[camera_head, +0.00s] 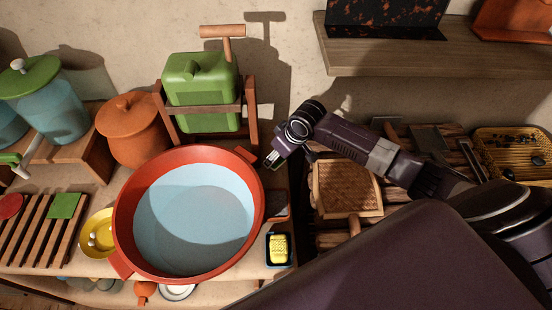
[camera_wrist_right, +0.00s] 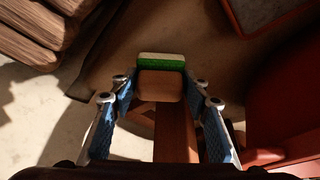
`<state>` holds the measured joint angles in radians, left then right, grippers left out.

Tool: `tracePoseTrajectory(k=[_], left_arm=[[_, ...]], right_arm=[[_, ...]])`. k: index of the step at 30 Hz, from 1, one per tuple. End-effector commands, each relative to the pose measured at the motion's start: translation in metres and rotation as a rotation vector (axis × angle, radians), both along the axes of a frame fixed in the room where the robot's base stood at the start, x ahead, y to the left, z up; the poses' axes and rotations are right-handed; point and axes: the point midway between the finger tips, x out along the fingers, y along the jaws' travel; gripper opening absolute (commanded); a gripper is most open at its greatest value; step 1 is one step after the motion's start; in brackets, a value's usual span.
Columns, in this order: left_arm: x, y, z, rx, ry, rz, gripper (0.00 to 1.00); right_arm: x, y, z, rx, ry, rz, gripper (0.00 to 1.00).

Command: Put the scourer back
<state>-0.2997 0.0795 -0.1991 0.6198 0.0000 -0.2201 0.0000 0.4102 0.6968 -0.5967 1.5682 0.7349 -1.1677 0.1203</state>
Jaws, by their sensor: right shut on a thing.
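The scourer (camera_wrist_right: 160,62), a small block with a green layer and a pale layer, shows at the fingertips in the right wrist view. A brown wooden part lies just below it there. My right gripper (camera_head: 273,160) is shut on the scourer, just right of the red basin's rim in the head view. Only a sliver of green shows at its tips there; the fingers hide the rest. The red basin (camera_head: 122,225) holds pale blue water. My left gripper is not in view.
A dark dish (camera_head: 270,262) with a yellow sponge (camera_head: 279,247) stands right of the basin. A green can (camera_head: 200,95) in a wooden stand (camera_head: 252,115) is behind. A slatted rack (camera_head: 38,230) with a green pad (camera_head: 64,205) lies left. A woven tray (camera_head: 345,188) is right.

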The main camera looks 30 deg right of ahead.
Motion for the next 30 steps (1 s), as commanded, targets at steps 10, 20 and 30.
tracePoseTrajectory(k=[10, 20, 30], left_arm=[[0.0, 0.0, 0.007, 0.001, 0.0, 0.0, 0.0], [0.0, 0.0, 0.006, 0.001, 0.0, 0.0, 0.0], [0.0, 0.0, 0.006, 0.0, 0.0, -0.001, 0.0]], right_arm=[[0.004, 0.0, -0.025, -0.001, 0.0, 0.001, 0.23], [0.003, 0.0, -0.027, -0.002, 0.001, 0.001, 0.5], [0.003, 0.0, -0.027, -0.001, 0.001, 0.0, 0.6]])
